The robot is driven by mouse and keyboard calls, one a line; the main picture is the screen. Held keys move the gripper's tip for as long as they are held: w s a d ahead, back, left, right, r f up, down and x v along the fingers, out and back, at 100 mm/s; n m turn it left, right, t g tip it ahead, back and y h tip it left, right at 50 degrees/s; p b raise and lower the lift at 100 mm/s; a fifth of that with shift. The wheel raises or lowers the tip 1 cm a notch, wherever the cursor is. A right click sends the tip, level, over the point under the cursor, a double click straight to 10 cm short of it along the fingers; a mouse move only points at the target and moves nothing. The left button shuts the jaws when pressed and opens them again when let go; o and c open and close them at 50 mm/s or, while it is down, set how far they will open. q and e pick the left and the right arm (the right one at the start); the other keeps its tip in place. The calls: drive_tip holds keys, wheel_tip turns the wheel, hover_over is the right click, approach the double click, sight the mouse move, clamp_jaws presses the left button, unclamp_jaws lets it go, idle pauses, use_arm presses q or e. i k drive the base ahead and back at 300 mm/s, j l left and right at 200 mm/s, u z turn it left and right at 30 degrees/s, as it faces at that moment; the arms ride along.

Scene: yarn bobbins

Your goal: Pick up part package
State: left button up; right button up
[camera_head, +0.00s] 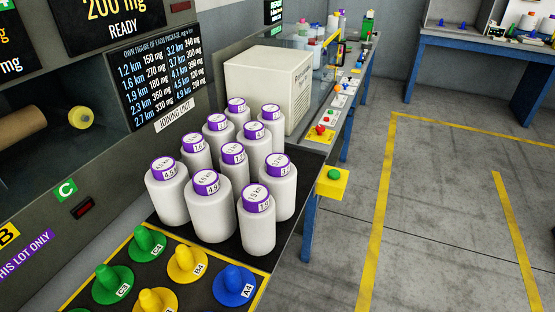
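Several white yarn bobbins (209,209) with purple labelled tops stand upright, close together, on a dark bench top (284,228). Their labels carry small figures such as 4.9 and 1.0, partly too small to read. A large cream box (268,86) with a printed side stands behind them. I cannot tell which of these is the part package. Neither of my grippers shows in the head view.
Green, yellow and blue cone holders (234,286) stand on a dark, yellow-edged panel in front of the bobbins. A yellow box with a green button (332,182) juts from the bench's right edge. A machine with display boards (155,75) borders the left. Open floor (440,200) lies right.

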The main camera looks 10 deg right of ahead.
sight(279, 173)
drive_tip(key=u, duration=1.1)
drive_tip(key=k+l+z, duration=0.1)
drive_tip(key=l+z, duration=0.2)
drive_tip(key=l, duration=0.35)
drive_tip(key=l+z, duration=0.3)
drive_tip(key=l, duration=0.3)
